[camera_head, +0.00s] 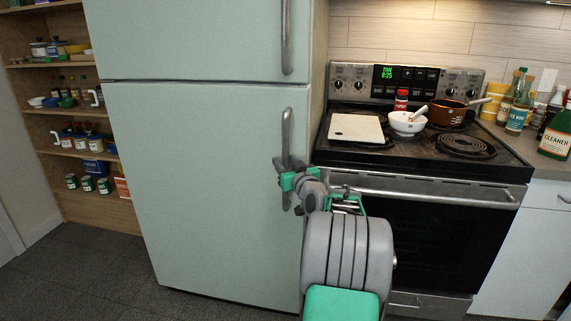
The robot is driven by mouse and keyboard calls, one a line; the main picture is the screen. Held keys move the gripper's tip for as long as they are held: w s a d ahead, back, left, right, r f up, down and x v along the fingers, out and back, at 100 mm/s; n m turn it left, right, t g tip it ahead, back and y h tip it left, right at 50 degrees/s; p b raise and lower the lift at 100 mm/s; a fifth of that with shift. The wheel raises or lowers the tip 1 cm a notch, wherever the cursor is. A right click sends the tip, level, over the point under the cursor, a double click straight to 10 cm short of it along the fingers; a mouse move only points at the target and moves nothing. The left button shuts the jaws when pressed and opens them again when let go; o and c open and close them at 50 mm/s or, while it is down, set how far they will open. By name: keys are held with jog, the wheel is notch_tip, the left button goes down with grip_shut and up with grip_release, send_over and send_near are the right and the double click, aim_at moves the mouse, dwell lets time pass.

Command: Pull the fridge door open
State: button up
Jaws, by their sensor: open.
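The fridge (200,190) is pale green, with an upper door (190,40) and a taller lower door (205,210). Both doors look closed. A vertical metal handle (287,130) is on the right edge of the lower door, and another handle (287,35) is on the upper door. My gripper (284,172) is at the middle of the lower handle, with its green-tipped fingers open around or right beside the bar. The gripper hides part of the handle, so I cannot tell whether the fingers touch it.
A coil stove (430,190) with a horizontal oven handle (430,194) stands close on the right. Its top holds a cutting board (356,128), a white bowl (407,124) and a copper pot (447,112). Shelves (65,110) stand left. The floor (100,265) before the fridge looks clear.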

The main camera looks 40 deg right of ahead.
jog(key=shift+c, duration=0.3)
grip_shut()
dwell(1.1)
